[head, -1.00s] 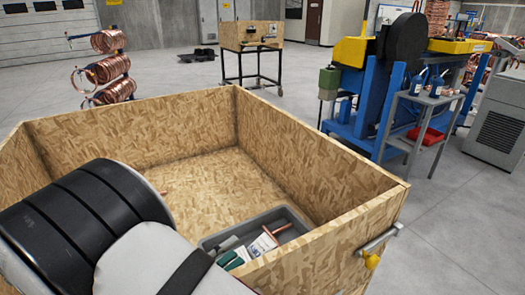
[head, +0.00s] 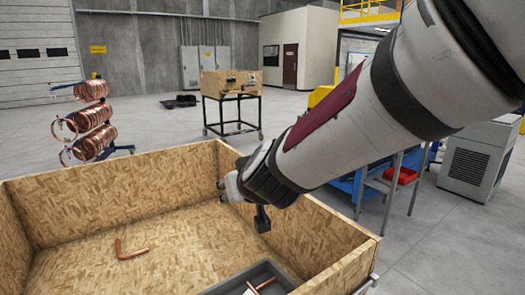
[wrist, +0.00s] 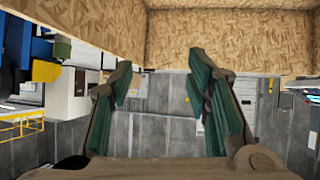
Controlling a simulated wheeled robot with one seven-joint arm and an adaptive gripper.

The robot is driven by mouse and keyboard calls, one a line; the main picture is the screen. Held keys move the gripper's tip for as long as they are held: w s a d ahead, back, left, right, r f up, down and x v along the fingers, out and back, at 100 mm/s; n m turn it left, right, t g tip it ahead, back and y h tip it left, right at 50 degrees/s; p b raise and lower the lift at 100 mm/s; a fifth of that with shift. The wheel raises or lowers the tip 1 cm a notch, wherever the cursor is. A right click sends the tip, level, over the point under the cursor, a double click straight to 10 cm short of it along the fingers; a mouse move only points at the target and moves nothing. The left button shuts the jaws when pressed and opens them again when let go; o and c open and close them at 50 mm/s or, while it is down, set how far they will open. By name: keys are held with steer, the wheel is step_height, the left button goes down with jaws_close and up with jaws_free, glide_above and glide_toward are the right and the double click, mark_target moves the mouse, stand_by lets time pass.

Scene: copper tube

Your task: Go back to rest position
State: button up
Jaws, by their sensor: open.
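My gripper (wrist: 160,62) is open, its two green-padded fingers apart with nothing between them in the wrist view. In the head view my arm reaches in from the upper right, and the gripper end (head: 232,187) is over the right side of the wooden box (head: 112,181), mostly hidden behind the wrist. A bent copper tube (head: 131,250) lies on the box floor at left, well apart from the gripper. Another copper piece (head: 263,286) lies in a grey tray (head: 283,271) at the bottom edge, partly cut off.
The box walls surround the area below my arm; a wall also shows in the wrist view (wrist: 235,40). Copper coils on a rack (head: 90,120) stand behind at left. A wooden crate on a wheeled stand (head: 230,90) is farther back. Blue machinery at right is partly hidden by my arm.

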steer(key=s+d+r+m+g+h+p, duration=0.1)
steer(key=s+d+m+g+h, duration=0.1)
steer(key=s+d, duration=1)
steer(key=s+d+r+m+g+h+p, duration=0.1)
steer(key=s+d+g, duration=0.3)
steer(key=s+d, duration=0.8)
steer(key=s+m+h+p, duration=0.1)
steer(key=s, duration=0.6)
steer(key=shift+d+m, duration=0.35)
steer(key=shift+m, duration=0.05)
